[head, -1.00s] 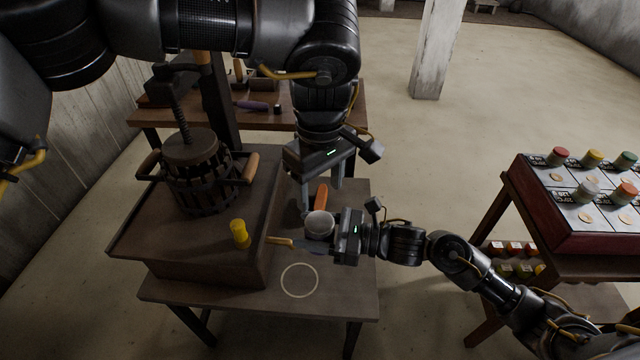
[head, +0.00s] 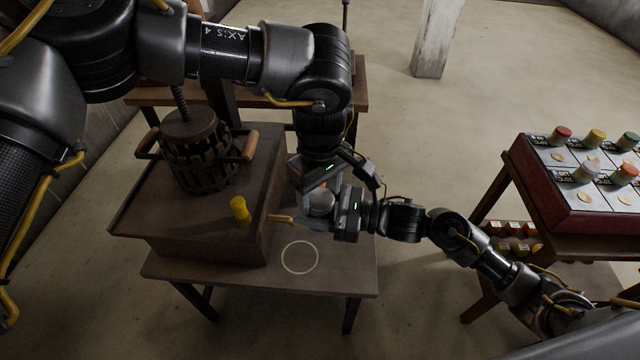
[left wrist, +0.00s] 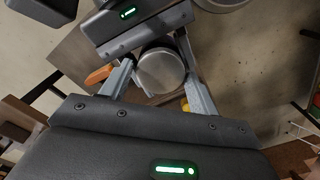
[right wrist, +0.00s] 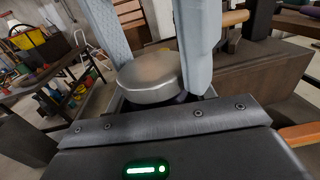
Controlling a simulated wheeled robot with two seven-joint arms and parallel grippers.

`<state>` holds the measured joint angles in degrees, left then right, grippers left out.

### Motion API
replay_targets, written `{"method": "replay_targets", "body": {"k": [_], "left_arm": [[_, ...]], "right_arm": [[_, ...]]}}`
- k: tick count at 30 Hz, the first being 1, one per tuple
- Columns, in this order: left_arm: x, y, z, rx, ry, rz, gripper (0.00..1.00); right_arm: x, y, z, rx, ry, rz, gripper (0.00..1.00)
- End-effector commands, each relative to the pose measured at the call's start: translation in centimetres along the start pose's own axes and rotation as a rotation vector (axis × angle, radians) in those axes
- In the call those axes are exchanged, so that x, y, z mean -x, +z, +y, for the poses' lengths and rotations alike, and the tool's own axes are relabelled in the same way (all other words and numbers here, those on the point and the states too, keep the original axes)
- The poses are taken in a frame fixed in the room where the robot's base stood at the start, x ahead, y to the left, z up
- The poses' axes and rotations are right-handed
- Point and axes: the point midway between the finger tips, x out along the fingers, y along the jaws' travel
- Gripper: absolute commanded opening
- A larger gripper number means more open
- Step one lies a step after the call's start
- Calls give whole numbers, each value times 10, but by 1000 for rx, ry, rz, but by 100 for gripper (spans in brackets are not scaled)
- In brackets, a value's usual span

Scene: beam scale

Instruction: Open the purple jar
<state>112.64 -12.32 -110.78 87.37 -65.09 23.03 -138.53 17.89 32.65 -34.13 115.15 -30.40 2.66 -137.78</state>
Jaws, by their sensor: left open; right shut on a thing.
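The jar's round grey metal lid (head: 321,201) shows between my two grippers in the head view. The lid also fills the middle of the left wrist view (left wrist: 160,71) and of the right wrist view (right wrist: 150,77). The purple body below it is almost wholly hidden. My right gripper (head: 322,219) comes in from the right and is shut on the jar, below the lid. My left gripper (left wrist: 157,50) comes down from above, open, with one finger on each side of the lid. I cannot tell whether its fingers touch the lid.
An orange handle (head: 281,219) sticks out beside the grippers. A pale ring (head: 300,257) marks clear tabletop in front. A red-sided case (head: 560,205) with several capped jars stands at right.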

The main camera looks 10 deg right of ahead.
Motion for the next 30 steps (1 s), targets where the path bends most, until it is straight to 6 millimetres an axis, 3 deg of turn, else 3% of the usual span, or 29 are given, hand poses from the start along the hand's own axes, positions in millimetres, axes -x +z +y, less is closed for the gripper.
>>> {"method": "replay_targets", "body": {"k": [5,13,17,20,30], "left_arm": [[0,0,0,0,0,0,61],[0,0,0,0,0,0,27],[0,0,0,22,1,-1,24],[0,1,1,146,1,-2,24],[1,1,1,1021,2,-2,24]], "right_arm": [[0,1,0,1,0,-2,0],[0,1,0,1,0,-2,0],[0,1,0,1,0,-2,0],[0,1,0,1,1,-2,0],[0,1,0,0,1,-1,0]]}}
